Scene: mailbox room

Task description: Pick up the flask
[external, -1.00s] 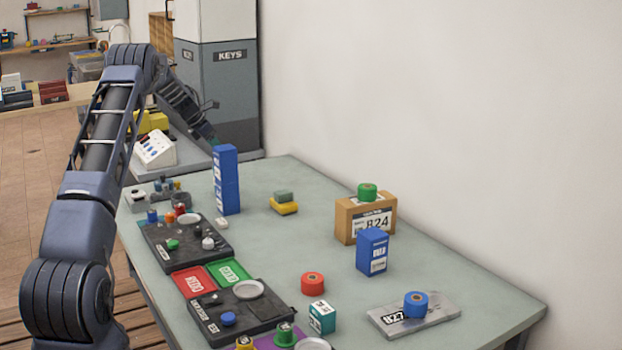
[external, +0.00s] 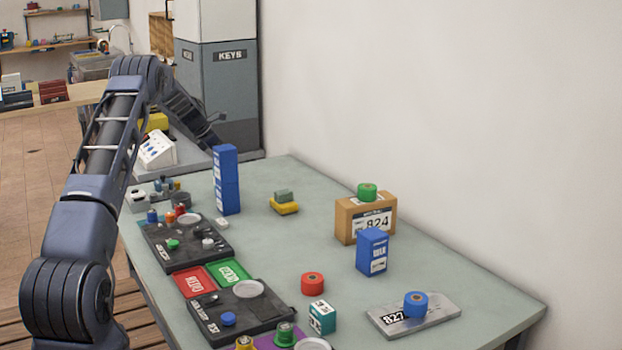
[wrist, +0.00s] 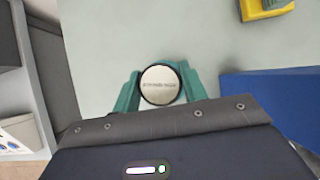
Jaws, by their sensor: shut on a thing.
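In the wrist view a round object with a silver top and a dark rim, which I take to be the flask (wrist: 160,84), sits between the two teal fingers of my gripper (wrist: 160,92). The fingers are shut on its sides. I see it from above, so its height and whether its base touches the table cannot be told. In the external view the gripper's end and the flask are hidden behind the tall blue box (external: 227,180).
The blue box also stands close on the right in the wrist view (wrist: 275,100). Yellow and green sponge-like blocks (external: 284,206) lie beyond it. Dark trays (external: 185,250) with small items line the table's left side. A cardboard box (external: 350,222) stands near the wall.

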